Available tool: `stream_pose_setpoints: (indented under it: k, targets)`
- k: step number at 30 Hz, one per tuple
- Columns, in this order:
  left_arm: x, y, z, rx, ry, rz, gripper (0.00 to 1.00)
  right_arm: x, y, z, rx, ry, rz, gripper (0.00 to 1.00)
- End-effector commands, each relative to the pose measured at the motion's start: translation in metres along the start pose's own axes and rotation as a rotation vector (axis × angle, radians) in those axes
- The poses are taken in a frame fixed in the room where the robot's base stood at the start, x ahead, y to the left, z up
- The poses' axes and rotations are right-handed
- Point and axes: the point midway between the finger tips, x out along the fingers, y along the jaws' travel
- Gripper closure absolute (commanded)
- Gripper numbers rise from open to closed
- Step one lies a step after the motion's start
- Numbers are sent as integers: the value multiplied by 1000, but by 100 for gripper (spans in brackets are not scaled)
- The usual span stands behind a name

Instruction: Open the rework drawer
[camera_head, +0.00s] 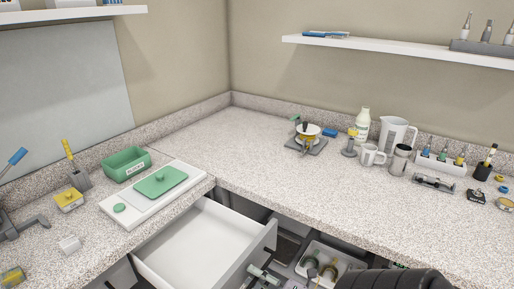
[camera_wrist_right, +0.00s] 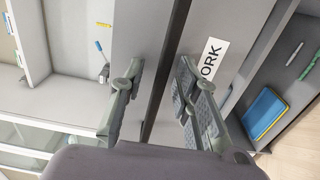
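A pulled-out drawer (camera_head: 200,240) with a bare white inside shows below the left counter in the head view; its label is not visible there. In the right wrist view, a grey panel (camera_wrist_right: 225,18) carries a white label (camera_wrist_right: 212,58) whose readable end is "ORK". My right gripper (camera_wrist_right: 158,95) is open, its two fingers apart, one over the label's edge. A dark strip (camera_wrist_right: 168,70) runs between the fingers; I cannot tell whether it is a handle or a gap. In the head view the right gripper (camera_head: 264,275) is low beside the drawer's front. My left gripper is not in view.
A tray (camera_head: 342,256) with tools lies below the counter, right of the drawer. A blue folder (camera_wrist_right: 264,113) lies right of the label. The corner countertop (camera_head: 225,140) is clear.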

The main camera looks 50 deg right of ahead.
Motion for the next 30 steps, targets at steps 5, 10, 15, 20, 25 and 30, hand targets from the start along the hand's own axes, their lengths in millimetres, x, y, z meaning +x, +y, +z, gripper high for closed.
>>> stream_pose_setpoints:
  k: [5,10,15,20,25,30]
  targets:
    - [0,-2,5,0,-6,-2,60,-1,0,0,0,0,0,71]
    - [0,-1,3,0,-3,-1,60,-20,-1,0,2,-2,-4,71]
    - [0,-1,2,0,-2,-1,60,-57,-2,0,1,-3,-5,71]
    - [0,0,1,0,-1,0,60,-89,-1,0,1,-3,-3,71]
    - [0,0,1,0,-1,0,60,-112,0,0,0,-2,-1,71]
    - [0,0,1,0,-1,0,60,-120,0,0,0,0,0,71]
